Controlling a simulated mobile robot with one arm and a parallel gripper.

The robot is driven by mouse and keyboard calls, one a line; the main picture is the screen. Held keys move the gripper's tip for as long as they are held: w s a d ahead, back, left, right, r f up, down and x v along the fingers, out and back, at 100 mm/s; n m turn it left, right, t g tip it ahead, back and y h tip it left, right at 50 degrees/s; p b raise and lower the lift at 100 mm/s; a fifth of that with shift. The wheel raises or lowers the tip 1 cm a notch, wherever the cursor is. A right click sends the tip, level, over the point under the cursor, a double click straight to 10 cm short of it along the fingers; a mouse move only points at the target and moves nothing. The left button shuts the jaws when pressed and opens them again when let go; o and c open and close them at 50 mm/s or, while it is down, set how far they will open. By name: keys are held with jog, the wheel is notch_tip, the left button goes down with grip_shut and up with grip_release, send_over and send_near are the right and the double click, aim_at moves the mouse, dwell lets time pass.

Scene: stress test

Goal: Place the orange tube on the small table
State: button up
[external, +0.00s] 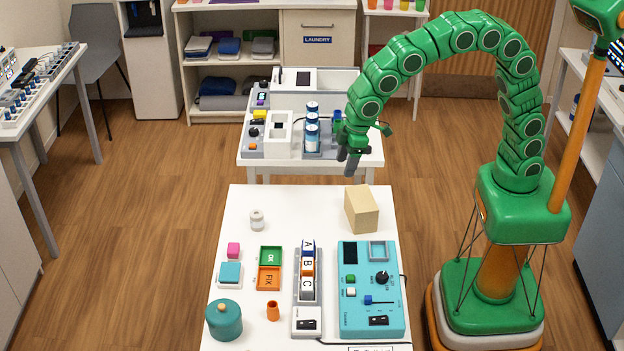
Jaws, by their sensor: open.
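A small orange tube-like piece (272,311) stands upright near the front of the white table (320,208), right of a teal lidded pot. It is the only loose orange tube shape I can make out. A smaller white table (371,155) stands behind, carrying devices and blue-and-white bottles; I take it as the small table. My gripper (348,161) hangs from my green arm, pointing down, over the gap between the two tables, right of the bottles. It is open and I see nothing in it. It is far from the orange tube.
The front table holds a beige block (361,209), a white jar (257,220), a teal device (371,290), a lettered strip (307,290), green and orange trays (269,268), and a teal pot (224,320). Its back left corner is clear.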

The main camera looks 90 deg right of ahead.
jog(key=w+a+f, duration=0.4)
jog(key=w+a, duration=0.3)
jog(key=a, duration=0.1)
jog(key=n+t+y, duration=0.3)
send_near(269, 312)
jog(key=shift+w+d+f, duration=0.1)
jog(key=shift+f, duration=0.4)
jog(key=shift+w+f, duration=0.15)
jog(key=shift+f, duration=0.4)
jog(key=shift+x, duration=3.9)
jog(key=shift+w+r, duration=0.1)
jog(key=shift+w, duration=0.05)
jog(key=c, duration=1.1)
jog(key=shift+r, duration=0.1)
